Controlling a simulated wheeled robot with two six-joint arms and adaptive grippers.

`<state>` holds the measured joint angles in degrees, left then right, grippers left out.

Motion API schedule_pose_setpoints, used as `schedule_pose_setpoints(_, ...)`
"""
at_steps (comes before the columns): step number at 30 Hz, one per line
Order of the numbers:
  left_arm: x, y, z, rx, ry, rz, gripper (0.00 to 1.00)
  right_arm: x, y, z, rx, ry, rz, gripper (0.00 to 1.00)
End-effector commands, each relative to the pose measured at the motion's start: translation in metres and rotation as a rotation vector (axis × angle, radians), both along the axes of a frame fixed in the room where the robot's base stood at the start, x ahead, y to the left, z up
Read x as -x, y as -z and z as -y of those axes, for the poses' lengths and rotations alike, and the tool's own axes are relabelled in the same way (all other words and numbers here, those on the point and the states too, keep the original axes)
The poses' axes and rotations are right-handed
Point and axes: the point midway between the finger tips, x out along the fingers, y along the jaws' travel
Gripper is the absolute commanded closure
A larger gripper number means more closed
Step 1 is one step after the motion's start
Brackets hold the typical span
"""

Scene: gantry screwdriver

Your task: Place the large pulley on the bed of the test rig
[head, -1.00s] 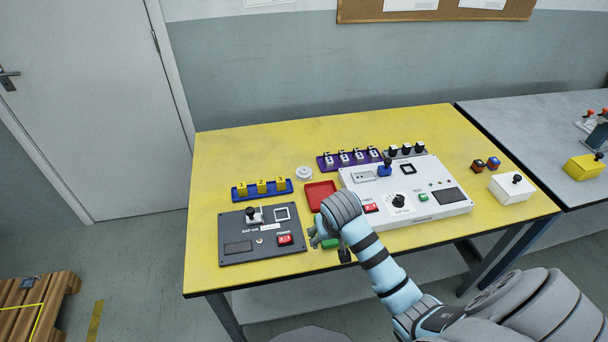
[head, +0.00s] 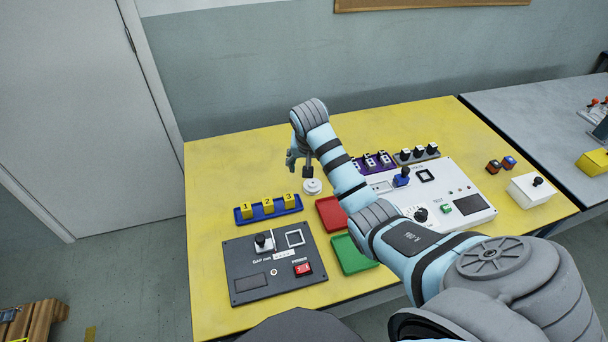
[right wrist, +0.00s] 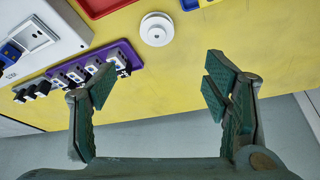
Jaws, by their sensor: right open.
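A white round pulley (head: 312,187) lies flat on the yellow table (head: 225,175), behind the red tray. It also shows at the top middle of the right wrist view (right wrist: 157,29). My right gripper (head: 299,162) is open and empty above the table, close to the pulley in the head view. In the right wrist view its fingers (right wrist: 160,80) are spread apart, with the pulley beyond their tips and touching neither. A white panel (head: 470,216) with a TEST button stands right of centre, partly hidden by my right arm. My left gripper is not in view.
A red tray (head: 330,213) and a green tray (head: 353,256) lie left of the white panel. A blue rack (head: 243,217) holds numbered yellow blocks. A dark panel (head: 240,257) lies at front left. A purple rack (right wrist: 126,50) holds several switches. The back-left table is clear.

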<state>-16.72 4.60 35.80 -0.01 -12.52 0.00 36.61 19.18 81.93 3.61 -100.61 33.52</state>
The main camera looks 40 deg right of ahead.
Motion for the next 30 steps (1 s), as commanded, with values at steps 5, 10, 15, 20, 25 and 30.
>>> schedule_pose_setpoints(5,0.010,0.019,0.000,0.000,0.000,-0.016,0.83,-0.008,0.049,0.016,0.000,0.011,-0.005,0.30)
schedule_pose_setpoints(10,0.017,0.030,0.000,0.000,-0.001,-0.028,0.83,-0.017,0.077,0.026,0.000,0.012,-0.002,0.30)
schedule_pose_setpoints(15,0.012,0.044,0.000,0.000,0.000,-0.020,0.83,-0.027,0.104,0.028,-0.001,0.009,-0.002,0.30)
schedule_pose_setpoints(20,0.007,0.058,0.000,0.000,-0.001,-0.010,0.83,-0.035,0.128,0.033,-0.001,0.009,-0.001,0.30)
schedule_pose_setpoints(25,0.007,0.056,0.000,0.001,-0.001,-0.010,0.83,-0.036,0.127,0.033,0.000,0.007,0.000,0.30)
schedule_pose_setpoints(30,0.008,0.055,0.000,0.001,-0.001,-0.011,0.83,-0.036,0.127,0.033,0.001,0.006,-0.001,0.50)
